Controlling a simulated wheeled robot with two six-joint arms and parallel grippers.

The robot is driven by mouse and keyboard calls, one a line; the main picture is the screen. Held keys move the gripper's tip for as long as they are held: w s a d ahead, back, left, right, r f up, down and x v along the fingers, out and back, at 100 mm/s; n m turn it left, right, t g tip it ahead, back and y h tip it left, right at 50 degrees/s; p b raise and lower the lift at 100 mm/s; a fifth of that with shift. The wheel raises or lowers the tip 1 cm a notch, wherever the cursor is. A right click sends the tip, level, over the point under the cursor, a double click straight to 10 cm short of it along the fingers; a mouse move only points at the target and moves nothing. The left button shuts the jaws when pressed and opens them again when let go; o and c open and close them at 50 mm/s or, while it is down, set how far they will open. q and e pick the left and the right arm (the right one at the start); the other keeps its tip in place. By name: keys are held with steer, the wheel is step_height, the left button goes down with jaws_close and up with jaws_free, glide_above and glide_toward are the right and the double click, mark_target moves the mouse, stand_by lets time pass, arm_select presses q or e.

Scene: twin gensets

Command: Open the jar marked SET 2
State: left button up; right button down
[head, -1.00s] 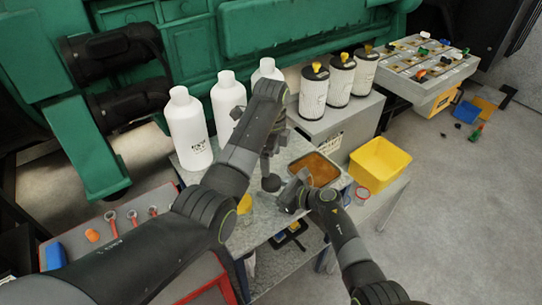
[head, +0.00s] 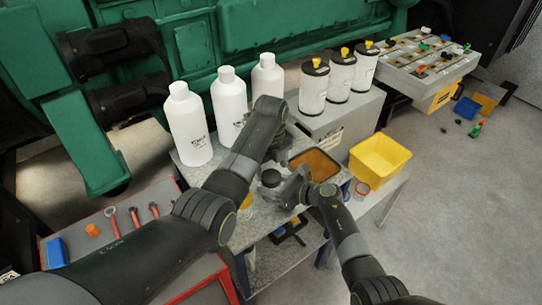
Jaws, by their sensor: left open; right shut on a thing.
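A small round dark-grey thing (head: 271,178), which looks like a jar lid or top, is at the jaws of my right gripper (head: 284,187) above the grey bench. My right gripper is shut on it. My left gripper (head: 277,153) is open, just behind and above that round top, and mostly hidden by its own wrist. I cannot read any SET 2 marking, and the jar's body is hidden. A yellow thing (head: 246,201) shows partly behind my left arm; I cannot tell what it is.
Three white bottles (head: 188,127) and several white canisters with yellow tops (head: 314,88) stand behind. An orange-brown tray (head: 316,165), a yellow bin (head: 379,158) and a small red-rimmed cup (head: 361,189) are to the right. A red-edged tool tray (head: 125,235) is at left.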

arm_select(q)
steer(key=shift+f, duration=1.2)
steer(key=c, duration=1.1)
